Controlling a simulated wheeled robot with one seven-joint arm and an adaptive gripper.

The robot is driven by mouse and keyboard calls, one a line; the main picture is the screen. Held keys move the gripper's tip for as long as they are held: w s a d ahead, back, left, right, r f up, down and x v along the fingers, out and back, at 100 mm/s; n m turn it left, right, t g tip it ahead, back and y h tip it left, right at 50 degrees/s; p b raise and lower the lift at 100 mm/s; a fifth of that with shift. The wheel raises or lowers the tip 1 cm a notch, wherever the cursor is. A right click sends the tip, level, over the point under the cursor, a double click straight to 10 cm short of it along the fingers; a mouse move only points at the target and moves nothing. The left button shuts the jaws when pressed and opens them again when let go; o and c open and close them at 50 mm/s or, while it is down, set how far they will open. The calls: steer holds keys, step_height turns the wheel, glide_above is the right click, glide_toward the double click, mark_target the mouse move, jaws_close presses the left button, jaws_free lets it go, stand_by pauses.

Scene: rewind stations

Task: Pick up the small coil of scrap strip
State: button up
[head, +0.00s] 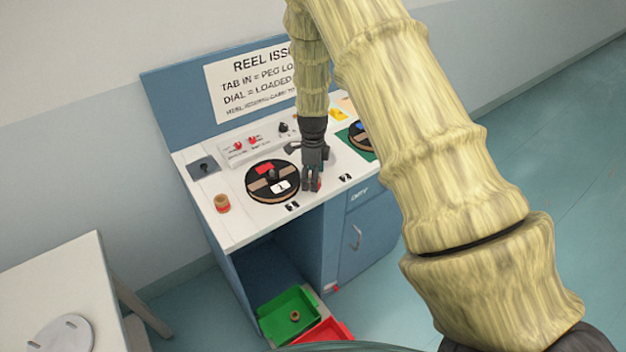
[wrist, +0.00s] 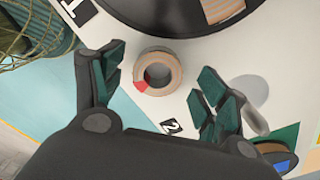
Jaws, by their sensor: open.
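A small tan ring-shaped coil (wrist: 157,57) with a red patch on its side lies on the white bench top in the wrist view, near the label marked 2. My gripper (wrist: 160,78) is open, with its dark green-padded fingers spread to either side of the coil and no contact that I can make out. In the head view my gripper (head: 311,187) hangs low over the bench, just right of a black reel (head: 284,199).
A tan and red roll (head: 222,204) stands at the bench's left. A second reel (head: 358,142) sits on green to the right. A control panel (head: 250,146) runs along the back. A green bin (head: 275,322) with a small ring inside and a red bin (head: 325,334) are below.

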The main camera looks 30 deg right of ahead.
steer(key=shift+s+f, duration=0.15)
steer(key=shift+f, duration=0.2)
steer(key=c, duration=1.1)
steer(key=shift+c, duration=0.2)
